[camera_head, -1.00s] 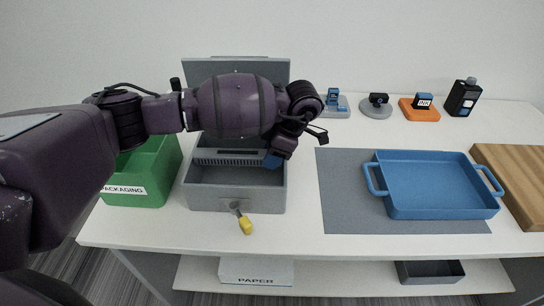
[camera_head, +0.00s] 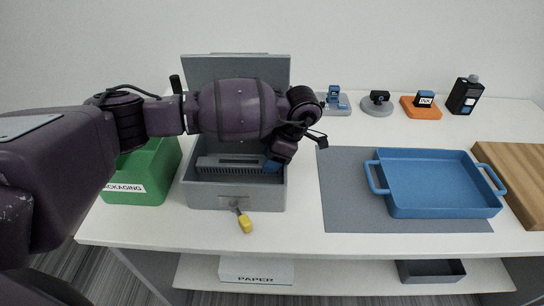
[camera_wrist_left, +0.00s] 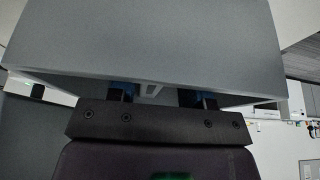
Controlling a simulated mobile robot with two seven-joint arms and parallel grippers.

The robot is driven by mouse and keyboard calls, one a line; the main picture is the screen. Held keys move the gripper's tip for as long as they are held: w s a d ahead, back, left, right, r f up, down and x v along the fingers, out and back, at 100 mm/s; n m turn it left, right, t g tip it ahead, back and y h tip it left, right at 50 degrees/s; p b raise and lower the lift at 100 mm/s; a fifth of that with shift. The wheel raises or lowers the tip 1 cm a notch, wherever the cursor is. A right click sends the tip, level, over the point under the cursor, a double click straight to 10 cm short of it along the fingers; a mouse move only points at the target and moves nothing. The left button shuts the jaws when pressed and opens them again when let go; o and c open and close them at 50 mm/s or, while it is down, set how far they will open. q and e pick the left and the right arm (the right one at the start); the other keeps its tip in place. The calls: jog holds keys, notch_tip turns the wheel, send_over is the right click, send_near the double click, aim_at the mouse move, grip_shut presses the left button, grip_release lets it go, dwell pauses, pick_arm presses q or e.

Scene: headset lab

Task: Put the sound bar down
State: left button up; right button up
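The sound bar (camera_head: 235,164), a long grey bar with a slotted front, is inside the open grey box (camera_head: 215,196), low between its walls. Whether it touches the box floor is hidden. My left gripper (camera_head: 272,165), with blue fingertips, reaches down into the box from the right end of the bar and is shut on it. In the left wrist view, a large grey surface (camera_wrist_left: 150,40) covers the fingertips of the gripper (camera_wrist_left: 158,95), whose fingers stand apart. My right gripper is not in view.
The box's lid (camera_head: 235,68) stands raised behind. A yellow-tagged key (camera_head: 244,222) hangs at its front. A green packaging bin (camera_head: 140,180) stands left. A blue tray (camera_head: 435,185) lies on a grey mat (camera_head: 340,190), beside a wooden board (camera_head: 515,175). Small devices line the back.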

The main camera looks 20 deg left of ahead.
pick_arm(q)
jog(key=shift+o, duration=1.4)
jog(key=shift+r, duration=0.1)
jog(key=shift+r, duration=0.4)
jog(key=v, duration=1.2)
jog(key=shift+p, duration=0.4)
jog(key=shift+r, duration=0.1)
